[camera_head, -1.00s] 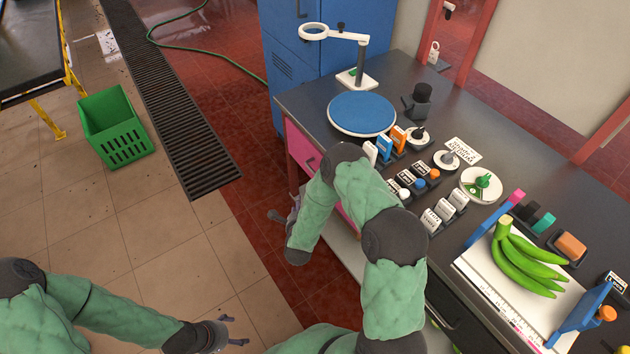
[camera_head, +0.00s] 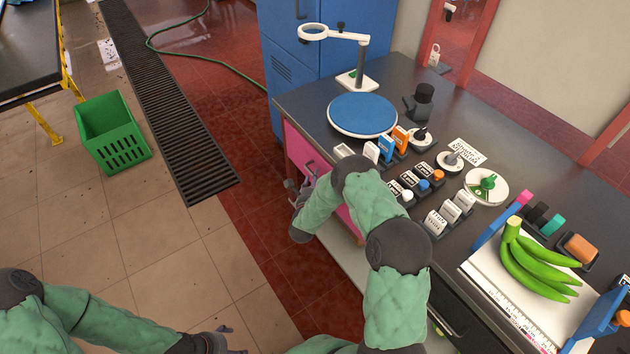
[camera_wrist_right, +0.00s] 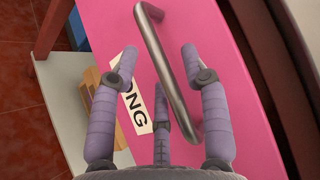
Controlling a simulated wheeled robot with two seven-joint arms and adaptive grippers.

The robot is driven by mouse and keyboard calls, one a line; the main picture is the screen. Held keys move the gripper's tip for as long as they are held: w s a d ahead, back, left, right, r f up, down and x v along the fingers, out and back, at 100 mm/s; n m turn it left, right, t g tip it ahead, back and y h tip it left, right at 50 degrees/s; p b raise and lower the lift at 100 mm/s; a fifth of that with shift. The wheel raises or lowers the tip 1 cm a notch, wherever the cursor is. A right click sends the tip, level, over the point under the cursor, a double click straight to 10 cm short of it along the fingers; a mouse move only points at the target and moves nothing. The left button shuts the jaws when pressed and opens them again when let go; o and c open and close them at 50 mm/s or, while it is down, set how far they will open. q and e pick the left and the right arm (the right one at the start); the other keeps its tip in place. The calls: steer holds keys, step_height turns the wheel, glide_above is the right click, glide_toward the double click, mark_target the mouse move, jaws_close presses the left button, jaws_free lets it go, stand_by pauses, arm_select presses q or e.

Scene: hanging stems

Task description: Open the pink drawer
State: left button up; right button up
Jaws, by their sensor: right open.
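The pink drawer (camera_head: 296,146) is in the side of the dark-topped bench, its front seemingly flush with the frame. Its metal bar handle (camera_wrist_right: 172,75) crosses the pink front in the right wrist view. My right gripper (camera_head: 292,189) is at the drawer front, partly hidden by its own arm in the head view. In the wrist view its fingers (camera_wrist_right: 160,58) are spread, with the handle between them; I cannot tell whether they touch it. A white label (camera_wrist_right: 134,100) is partly covered by a finger. My left gripper (camera_head: 226,340) is low over the floor, cut off by the lower edge.
The bench top (camera_head: 395,80) carries a blue round plate (camera_head: 362,115), a ring stand (camera_head: 333,32), several switches and green bananas (camera_head: 530,265) on a white scale. A blue cabinet (camera_head: 290,70) stands behind.

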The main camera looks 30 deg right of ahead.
steer(key=shift+w+d+f, duration=0.1)
steer(key=shift+w+d, duration=0.25)
steer(key=shift+w, duration=0.05)
arm_select(q)
steer(key=shift+f, duration=0.15)
arm_select(e)
jaws_close()
steer(key=shift+a, duration=0.1)
